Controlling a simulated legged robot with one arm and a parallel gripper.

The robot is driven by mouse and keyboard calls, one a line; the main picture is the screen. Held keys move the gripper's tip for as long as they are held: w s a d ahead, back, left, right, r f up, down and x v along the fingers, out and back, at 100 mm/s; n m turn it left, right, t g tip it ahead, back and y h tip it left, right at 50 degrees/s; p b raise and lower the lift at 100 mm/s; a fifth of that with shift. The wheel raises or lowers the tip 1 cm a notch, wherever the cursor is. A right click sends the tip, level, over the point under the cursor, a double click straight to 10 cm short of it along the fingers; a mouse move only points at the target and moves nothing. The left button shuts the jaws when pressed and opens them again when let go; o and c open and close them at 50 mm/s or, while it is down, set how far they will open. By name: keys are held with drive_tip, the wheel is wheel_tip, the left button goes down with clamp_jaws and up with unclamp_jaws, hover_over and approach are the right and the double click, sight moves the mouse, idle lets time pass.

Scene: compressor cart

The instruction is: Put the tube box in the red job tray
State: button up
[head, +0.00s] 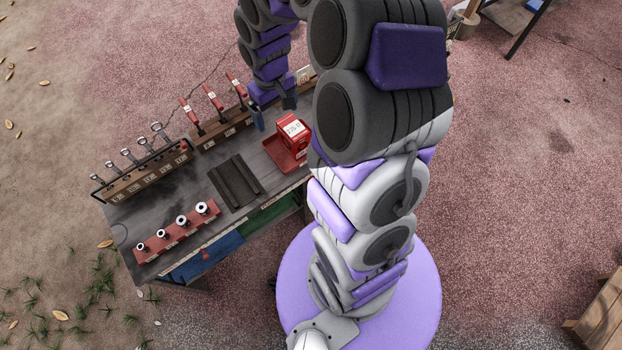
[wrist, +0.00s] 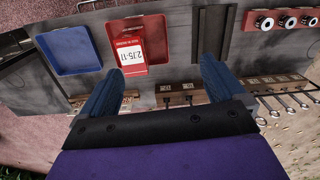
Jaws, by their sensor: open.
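The tube box (head: 294,133) is red with a white label. It stands upright at the red job tray (head: 281,157), and in the head view it looks to be inside the tray. In the wrist view the tube box (wrist: 130,52) shows its label and sits over the left part of the red job tray (wrist: 157,48). Its base is hidden. My gripper (head: 273,108) is open and empty, just behind the box. In the wrist view my gripper (wrist: 162,65) has its fingers wide apart, with a clear gap to the box.
A blue tray (wrist: 70,50) lies beside the red tray. The bench also holds a dark ridged pad (head: 236,183), a red socket rail (head: 176,232), a wrench rack (head: 145,175) and a rack of red-handled tools (head: 216,124). My arm hides the bench's right end in the head view.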

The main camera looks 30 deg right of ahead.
drive_tip(key=s+a+r, duration=0.2)
drive_tip(key=s+r, duration=0.2)
drive_tip(key=s, duration=0.5)
drive_tip(key=s+a+r+g, duration=0.1)
drive_tip(key=s+a+r, duration=0.2)
drive_tip(key=s, duration=0.6)
drive_tip(key=s+a+r+m, duration=0.1)
drive_tip(key=s+a+r, duration=0.2)
drive_tip(key=s, duration=0.6)
wheel_tip(320, 180, up, 3)
drive_tip(key=shift+s+f, duration=0.15)
drive_tip(key=shift+s, duration=0.05)
